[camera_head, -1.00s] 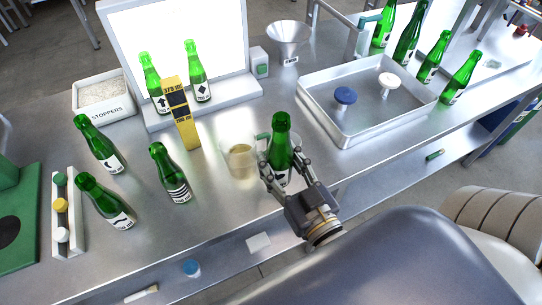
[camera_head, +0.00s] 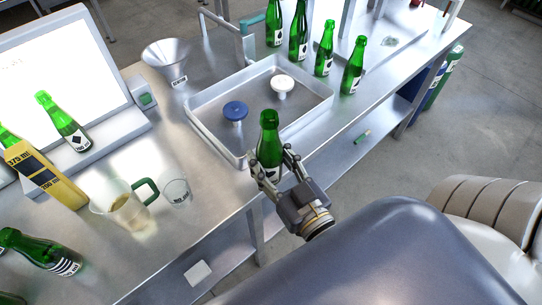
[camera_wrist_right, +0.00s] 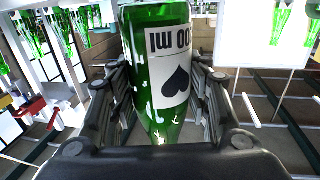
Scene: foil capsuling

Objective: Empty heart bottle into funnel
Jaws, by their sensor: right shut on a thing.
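A green glass bottle (camera_head: 268,140) is held upright in my right gripper (camera_head: 275,172), in front of the metal tray. The right wrist view shows the same bottle (camera_wrist_right: 157,70) close up, shut between the fingers (camera_wrist_right: 160,110). Its white label has upside-down print ending in "00 ml" and a black heart, also upside down. The steel funnel (camera_head: 168,62) stands at the back of the bench, left of the tray and apart from the bottle. A small label is at its foot. My left gripper is not in view.
The metal tray (camera_head: 205,130) holds a blue and a white stopper-like piece. A jug of pale liquid (camera_head: 122,208) and a small clear beaker (camera_head: 177,190) stand on the bench at left. Several green bottles (camera_head: 323,52) line the back right. A yellow box (camera_head: 45,175) stands far left.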

